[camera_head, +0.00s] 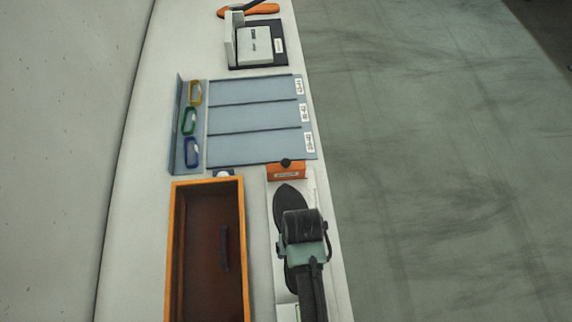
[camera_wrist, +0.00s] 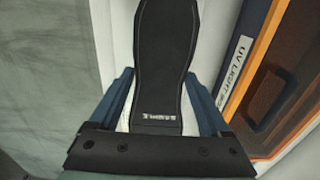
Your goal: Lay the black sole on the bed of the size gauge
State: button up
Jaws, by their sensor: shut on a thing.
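The black sole (camera_head: 289,200) is long and flat, with its pointed end toward the orange block in the head view. In the wrist view the sole (camera_wrist: 162,55) runs up the middle, with small white print near its near end. My gripper (camera_head: 297,248) covers much of it in the head view. In the wrist view the two blue fingers of my gripper (camera_wrist: 160,98) stand on either side of the sole, shut on it. The pale board (camera_head: 313,190) with an orange block (camera_head: 287,172) looks like the size gauge. The sole is over its bed; I cannot tell whether it touches.
An orange-rimmed box (camera_head: 174,235) with a dark inside stands close on the left; its label reads UV LIGHT. Beyond are a blue-grey three-lane rack (camera_head: 255,120) and a dark base with a pale block (camera_head: 254,45). The bench's right edge is near.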

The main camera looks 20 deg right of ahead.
jog(key=shift+s+d+f+b, duration=0.15)
jog(key=shift+s+f+b, duration=0.05)
jog(key=shift+f+b, duration=0.3)
notch_tip(320, 180, down, 6)
jog(key=b, duration=0.5)
jog(key=shift+r+b, duration=0.2)
jog(key=shift+b, duration=0.15)
jog(key=shift+w+f+b, duration=0.1)
jog(key=shift+f+b, duration=0.4)
jog(key=shift+f, duration=0.45)
jog(key=o, duration=1.4)
jog(key=shift+o, duration=0.2)
notch_tip(320, 180, up, 13)
